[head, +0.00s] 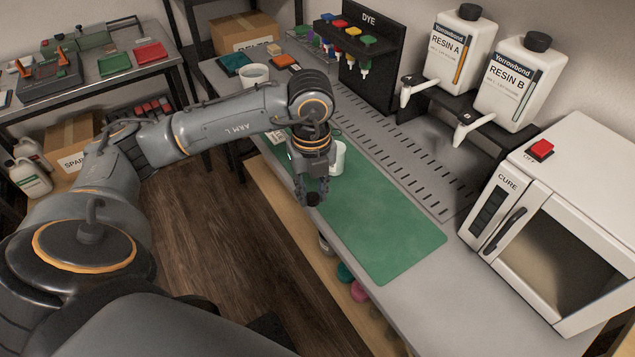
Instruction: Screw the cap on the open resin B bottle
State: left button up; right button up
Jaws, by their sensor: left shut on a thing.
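The resin B bottle (510,88) stands on the black dispenser rack at the back right; a black cap (538,41) shows on its top. My left gripper (312,190) points down over the left part of the green mat's front edge. It is shut on a small dark round thing (312,200) that looks like a black cap; the fingers partly hide it. A white cup-like container (338,158) stands on the mat just behind the gripper, partly hidden by it. My right gripper is not in view.
The resin A bottle (458,50) stands beside resin B. A white cure oven (560,230) fills the bench's right end. The dye rack (362,50) and a white tub (255,74) are farther back. The right part of the green mat (385,235) is clear.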

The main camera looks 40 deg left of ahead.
aim_at(313, 203)
pick_arm(q)
jog(key=s, duration=0.1)
jog(key=s+d+r, duration=0.1)
jog(key=s, duration=0.1)
jog(key=shift+d+r, duration=0.2)
jog(key=shift+r, duration=0.05)
jog(key=m, duration=0.3)
jog(key=d+m, duration=0.1)
jog(key=m, duration=0.2)
jog(key=shift+s, duration=0.1)
jog(key=s+d+n, duration=0.1)
jog(key=d+n, duration=0.2)
jog(key=n, duration=1.2)
jog(key=s+d+n, duration=0.1)
jog(key=d+n, duration=0.2)
jog(key=n, duration=1.3)
jog(key=shift+d, duration=0.35)
